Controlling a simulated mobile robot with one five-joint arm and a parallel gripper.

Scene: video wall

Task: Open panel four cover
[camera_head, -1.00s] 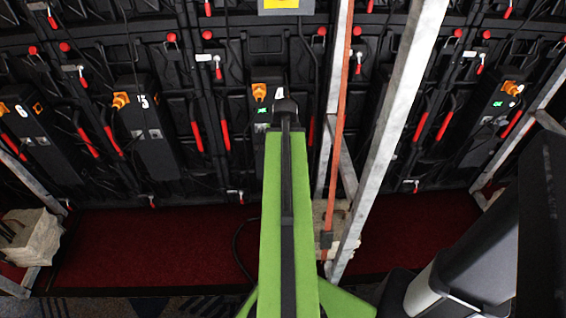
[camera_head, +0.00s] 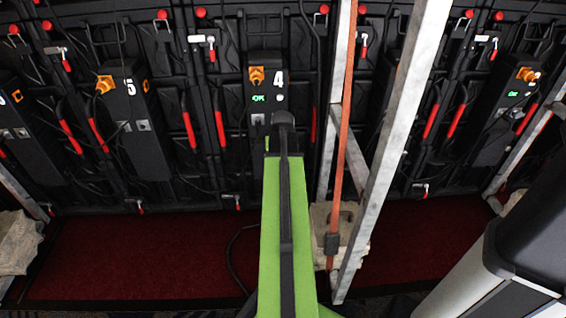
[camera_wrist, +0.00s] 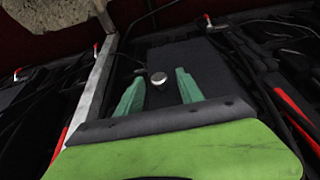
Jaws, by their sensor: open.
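The panel four box (camera_head: 262,98) is black, with a white number 4, an orange plug and a small green light, near the middle of the head view. My green arm reaches up toward it, and its dark end covers the box's lower part. In the wrist view my gripper (camera_wrist: 160,88) is open, with two teal fingers apart. A black box face (camera_wrist: 190,62) with a round silver knob (camera_wrist: 158,79) lies beyond the fingers. The knob appears between the fingertips, nearer the left one. I cannot tell whether anything touches. The cover looks closed.
A pale metal post (camera_head: 395,150) and an orange strap (camera_head: 340,130) stand just right of my arm. The panel five box (camera_head: 135,115) is to the left, another box (camera_head: 505,115) to the right. Dark red carpet (camera_head: 150,255) lies below, with sandbags at the frame feet.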

